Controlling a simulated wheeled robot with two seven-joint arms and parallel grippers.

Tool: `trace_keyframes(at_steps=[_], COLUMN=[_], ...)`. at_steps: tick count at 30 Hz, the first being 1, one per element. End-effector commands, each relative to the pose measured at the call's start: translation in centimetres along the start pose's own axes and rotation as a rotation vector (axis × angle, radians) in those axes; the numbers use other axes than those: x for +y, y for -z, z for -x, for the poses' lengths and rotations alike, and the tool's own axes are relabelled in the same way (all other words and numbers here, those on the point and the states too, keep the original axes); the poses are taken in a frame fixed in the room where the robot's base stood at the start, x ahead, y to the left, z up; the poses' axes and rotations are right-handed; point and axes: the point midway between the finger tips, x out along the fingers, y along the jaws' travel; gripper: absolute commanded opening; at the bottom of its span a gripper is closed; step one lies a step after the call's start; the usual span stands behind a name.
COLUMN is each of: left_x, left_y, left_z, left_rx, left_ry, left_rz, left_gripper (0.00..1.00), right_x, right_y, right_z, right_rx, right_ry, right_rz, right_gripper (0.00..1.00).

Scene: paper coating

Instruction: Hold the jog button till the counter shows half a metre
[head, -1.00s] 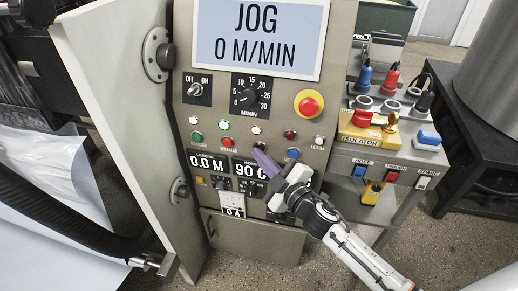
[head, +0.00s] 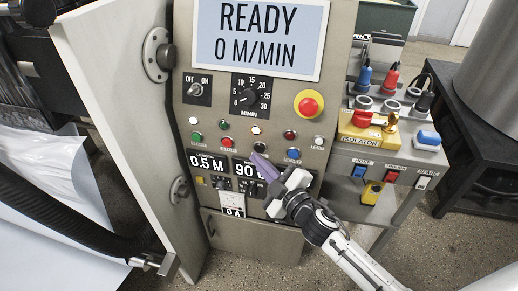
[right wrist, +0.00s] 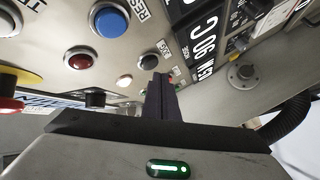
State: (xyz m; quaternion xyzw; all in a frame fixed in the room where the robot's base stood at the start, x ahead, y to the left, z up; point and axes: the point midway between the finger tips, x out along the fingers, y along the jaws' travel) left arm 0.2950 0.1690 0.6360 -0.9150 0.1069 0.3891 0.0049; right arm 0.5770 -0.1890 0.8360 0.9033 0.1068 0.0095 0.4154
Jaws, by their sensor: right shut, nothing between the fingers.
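The black jog button (head: 260,147) is in the lower button row of the grey control panel, just above my fingertips; it also shows in the right wrist view (right wrist: 150,62). The counter (head: 207,162) reads 0.5 M. The screen (head: 259,38) reads READY and 0 M/MIN. My right gripper (head: 259,161) is shut and empty, its purple fingers pointing at the panel just below the jog button. In the right wrist view the fingertips (right wrist: 162,80) are beside the button; I cannot tell whether they touch it. My left gripper is out of view.
Red button (head: 226,143) and blue button (head: 293,154) flank the jog button. A red emergency stop (head: 309,104) is above right. An isolator box (head: 360,138) with plugs stands right. An open cabinet door (head: 120,100) and black hose (head: 60,215) are left.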

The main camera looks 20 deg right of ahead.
Motion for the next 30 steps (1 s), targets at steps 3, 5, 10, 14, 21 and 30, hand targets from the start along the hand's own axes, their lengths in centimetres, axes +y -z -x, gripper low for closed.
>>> trace_keyframes(at_steps=[3, 5, 10, 14, 21, 30], left_x=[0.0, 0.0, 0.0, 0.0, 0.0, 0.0], left_y=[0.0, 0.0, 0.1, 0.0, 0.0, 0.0], left_z=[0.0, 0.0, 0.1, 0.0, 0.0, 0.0], left_rx=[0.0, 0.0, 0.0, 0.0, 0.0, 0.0], left_ry=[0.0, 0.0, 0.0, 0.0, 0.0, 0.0], left_rz=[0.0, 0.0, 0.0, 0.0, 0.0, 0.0], left_gripper=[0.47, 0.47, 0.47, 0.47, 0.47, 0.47], right_x=[-0.2, -0.5, -1.3, -2.0, -2.5, -2.5], right_y=[0.2, 0.4, 1.3, 1.9, 2.6, 2.6], right_z=[0.2, 0.5, 1.8, 2.7, 3.5, 3.5], right_rx=[0.0, 0.001, 0.001, 0.001, 0.001, 0.001], right_ry=[0.001, 0.001, 0.0, 0.001, -0.001, 0.0], right_rz=[-0.001, -0.003, -0.004, -0.003, -0.001, 0.0], right_gripper=[0.0, 0.0, 0.0, 0.0, 0.0, 0.0])
